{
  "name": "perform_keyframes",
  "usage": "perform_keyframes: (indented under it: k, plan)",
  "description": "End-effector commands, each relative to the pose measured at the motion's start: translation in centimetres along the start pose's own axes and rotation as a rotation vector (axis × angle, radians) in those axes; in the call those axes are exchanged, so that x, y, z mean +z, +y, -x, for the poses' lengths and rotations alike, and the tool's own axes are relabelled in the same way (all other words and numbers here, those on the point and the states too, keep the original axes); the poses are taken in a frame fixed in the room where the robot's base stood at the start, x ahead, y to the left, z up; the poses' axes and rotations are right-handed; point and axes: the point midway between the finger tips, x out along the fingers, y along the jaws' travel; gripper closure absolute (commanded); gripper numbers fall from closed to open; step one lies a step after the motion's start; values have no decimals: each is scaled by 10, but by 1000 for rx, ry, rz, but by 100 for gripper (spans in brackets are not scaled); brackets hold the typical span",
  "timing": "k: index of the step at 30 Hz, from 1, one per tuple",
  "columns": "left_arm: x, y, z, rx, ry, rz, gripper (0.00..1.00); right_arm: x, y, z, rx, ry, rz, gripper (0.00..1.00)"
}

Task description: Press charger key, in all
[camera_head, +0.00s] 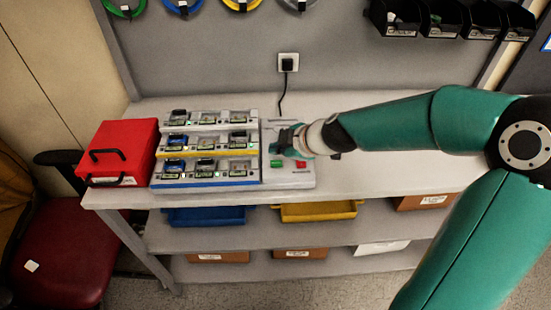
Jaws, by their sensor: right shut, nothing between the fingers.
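The charger (205,185) stands on the bench with three stepped rows of bays. Several small infusion pumps (207,164) with dark screens sit in the bays. A panel (288,182) at the charger's right end carries a green key (276,163) and a red key (300,164) near its front. My right gripper (277,147) is shut and empty, above the panel and just behind the green key. Whether it touches the panel is not clear; it hides the panel's back part. My left gripper is not in view.
A red case (117,153) stands left of the charger. The bench (400,180) is clear to the right, under my right arm. A black plug (287,64) with a cable is in the wall behind. Blue and yellow trays (318,211) sit on the shelf below.

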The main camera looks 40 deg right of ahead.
Motion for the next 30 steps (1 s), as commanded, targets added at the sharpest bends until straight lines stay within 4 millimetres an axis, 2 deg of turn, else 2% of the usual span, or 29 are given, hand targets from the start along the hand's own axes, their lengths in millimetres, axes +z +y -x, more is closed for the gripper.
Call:
perform_keyframes:
  k: [1, 8, 30]
  plan:
    - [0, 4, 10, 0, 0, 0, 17, -6, 6, 8, 1, 1, -1, 100]
    - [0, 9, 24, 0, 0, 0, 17, -15, 15, 20, 0, 0, 0, 100]
    - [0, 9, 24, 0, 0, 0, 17, -15, 15, 20, 0, 0, -1, 100]
